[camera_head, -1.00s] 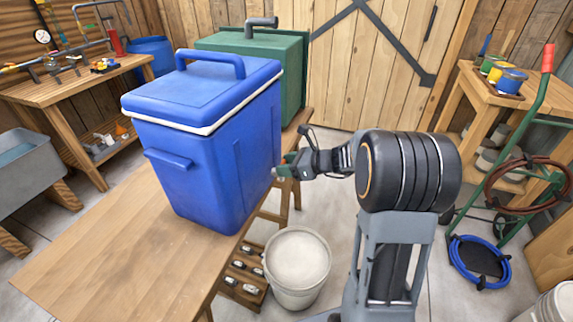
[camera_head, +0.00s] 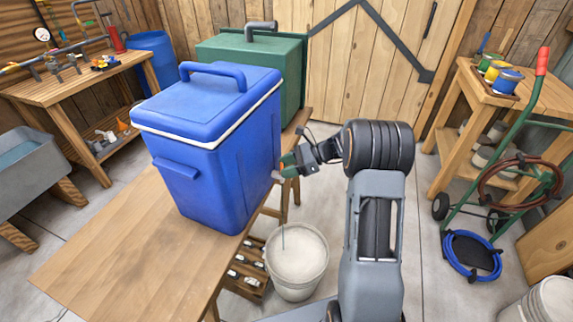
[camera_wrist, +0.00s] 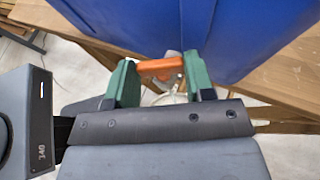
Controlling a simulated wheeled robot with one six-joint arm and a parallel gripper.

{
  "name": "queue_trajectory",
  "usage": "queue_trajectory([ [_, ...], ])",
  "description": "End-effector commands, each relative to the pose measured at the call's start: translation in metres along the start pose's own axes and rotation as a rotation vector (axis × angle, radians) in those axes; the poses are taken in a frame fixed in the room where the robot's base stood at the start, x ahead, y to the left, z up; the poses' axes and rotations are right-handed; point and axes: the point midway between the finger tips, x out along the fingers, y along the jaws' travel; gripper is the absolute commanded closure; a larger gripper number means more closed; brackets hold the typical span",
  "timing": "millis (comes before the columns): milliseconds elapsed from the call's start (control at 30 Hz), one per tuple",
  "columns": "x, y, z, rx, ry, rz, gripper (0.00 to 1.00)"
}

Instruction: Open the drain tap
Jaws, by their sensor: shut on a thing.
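The blue cooler (camera_head: 205,175) with a lidded, handled top stands on the wooden bench. It also fills the top of the wrist view (camera_wrist: 220,25). My gripper (camera_head: 285,170) is at the cooler's right side, low down. In the wrist view its green fingers (camera_wrist: 161,82) are shut on the tap's orange lever (camera_wrist: 160,69), which lies across between them. A pale tap part shows just behind the lever; the rest of the tap is hidden. A thin stream (camera_head: 283,238), like water, hangs above the white bucket (camera_head: 297,284) below the gripper.
The wooden bench (camera_head: 120,245) is bare in front of the cooler. A green container (camera_head: 293,70) stands behind it. A wooden crate with several small items (camera_head: 240,272) is left of the bucket. A green hand truck (camera_head: 515,140) and side table (camera_head: 455,110) stand to the right.

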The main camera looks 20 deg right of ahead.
Motion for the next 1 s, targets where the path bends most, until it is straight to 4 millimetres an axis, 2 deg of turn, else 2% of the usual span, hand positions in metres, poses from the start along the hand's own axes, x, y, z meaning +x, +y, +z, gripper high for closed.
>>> queue_trajectory([
  [400, -0.0003, -0.0009, 0.0007, -0.005, 0.000, 0.005, 0.75],
  [433, -0.0003, -0.0009, 0.0008, -0.005, 0.000, 0.005, 0.50],
  [667, 0.0000, -0.0006, 0.0006, -0.005, 0.000, 0.006, 0.28],
  [700, 0.0000, -0.0005, 0.0006, -0.004, 0.000, 0.006, 0.26],
  [1000, -0.0046, -0.0006, 0.0004, -0.004, 0.000, 0.006, 0.26],
])
